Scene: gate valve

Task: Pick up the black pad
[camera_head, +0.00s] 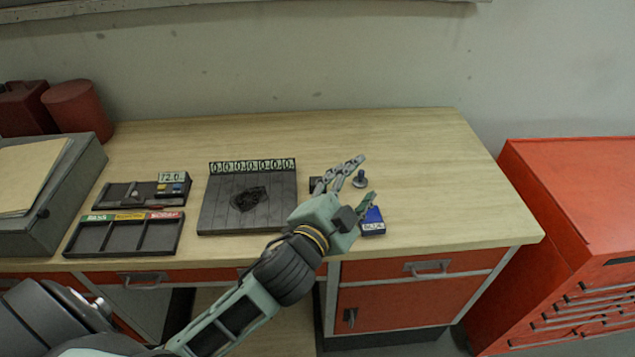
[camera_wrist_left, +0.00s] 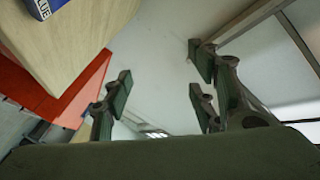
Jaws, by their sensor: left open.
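A small dark block (camera_head: 316,184), which looks like the black pad, lies on the wooden bench just left of my left gripper's fingers in the head view. Part of it may be hidden by the gripper. My left gripper (camera_head: 363,181) is open and empty over the bench, its fingers pointing up and right in the head view. In the left wrist view the gripper (camera_wrist_left: 160,88) shows its fingers spread with nothing between them. The black pad cannot be made out there. My right gripper is not in view.
A blue labelled pad (camera_head: 373,228) lies beside the lower finger, and it also shows in the wrist view (camera_wrist_left: 44,12). A dark round-based stamp (camera_head: 360,180) stands near the fingers. A slatted board (camera_head: 220,215) and sorting tray (camera_head: 122,236) are left. The bench's right side is clear.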

